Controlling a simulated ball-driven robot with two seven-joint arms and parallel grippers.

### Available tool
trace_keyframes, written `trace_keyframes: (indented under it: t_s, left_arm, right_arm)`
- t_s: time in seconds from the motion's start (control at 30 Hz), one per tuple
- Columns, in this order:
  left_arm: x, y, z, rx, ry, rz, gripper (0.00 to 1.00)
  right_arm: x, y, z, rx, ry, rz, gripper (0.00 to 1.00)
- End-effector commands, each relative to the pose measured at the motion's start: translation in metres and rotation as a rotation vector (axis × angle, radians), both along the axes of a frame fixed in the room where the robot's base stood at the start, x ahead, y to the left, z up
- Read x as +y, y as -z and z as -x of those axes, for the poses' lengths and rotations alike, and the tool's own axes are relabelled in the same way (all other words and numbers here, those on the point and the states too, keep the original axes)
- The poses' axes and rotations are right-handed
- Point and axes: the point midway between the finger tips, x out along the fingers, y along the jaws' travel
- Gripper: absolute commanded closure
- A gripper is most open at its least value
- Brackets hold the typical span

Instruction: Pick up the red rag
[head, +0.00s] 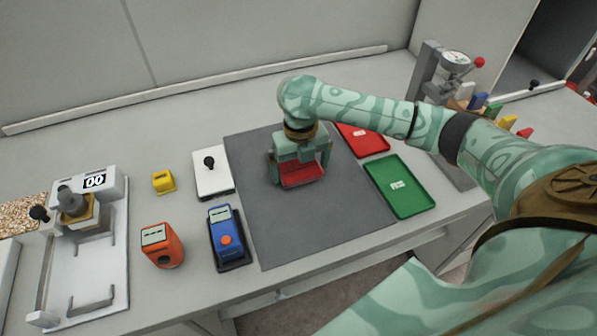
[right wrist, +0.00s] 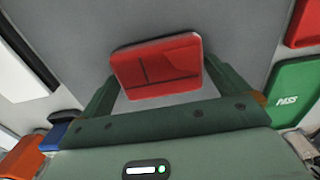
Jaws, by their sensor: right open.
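The red rag (head: 302,175) is a folded red pad lying on the dark grey mat (head: 262,232). In the right wrist view the rag (right wrist: 158,66) shows a darker crease across its face, and its near edge lies close to the palm side. My right gripper (head: 300,169) is over the rag, with its jaws apart and one finger on either side of it. The fingers also show at both sides of the rag in the right wrist view (right wrist: 160,84). I cannot tell whether they touch it. My left gripper is not in view.
A red tray (head: 362,139) and a green tray (head: 400,187) marked PASS lie right of the mat. A blue device (head: 226,235), an orange device (head: 162,246), a white plate with a black knob (head: 212,177) and a yellow block (head: 164,182) stand left. The mat's front is clear.

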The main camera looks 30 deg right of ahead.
Motion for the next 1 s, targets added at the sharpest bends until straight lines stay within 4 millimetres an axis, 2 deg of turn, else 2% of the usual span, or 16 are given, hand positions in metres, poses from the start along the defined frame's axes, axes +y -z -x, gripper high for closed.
trace_keyframes:
  t_s: [0.07,0.2,0.47,0.63,0.8,0.87,1.0]
  left_arm:
    - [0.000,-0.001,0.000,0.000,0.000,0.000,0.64]
    - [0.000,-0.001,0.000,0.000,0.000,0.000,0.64]
    - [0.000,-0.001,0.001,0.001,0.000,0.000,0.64]
    - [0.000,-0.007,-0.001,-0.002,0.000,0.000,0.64]
    - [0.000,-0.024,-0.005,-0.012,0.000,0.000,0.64]
    - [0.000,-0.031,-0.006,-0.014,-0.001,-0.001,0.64]
    - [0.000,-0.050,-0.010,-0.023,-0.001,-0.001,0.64]
  right_arm:
    - [0.000,-0.002,0.000,-0.001,0.000,0.000,0.00]
    - [0.000,-0.002,0.000,-0.001,0.000,0.000,0.32]
    - [0.000,-0.002,0.000,-0.001,0.000,0.000,0.32]
    - [0.000,-0.012,0.000,-0.003,0.000,0.001,0.32]
    - [-0.001,-0.042,0.000,-0.005,0.002,0.001,0.32]
    - [-0.008,-0.053,0.010,-0.003,0.002,0.003,0.32]
    - [-0.025,-0.090,0.035,-0.003,0.003,0.003,0.32]
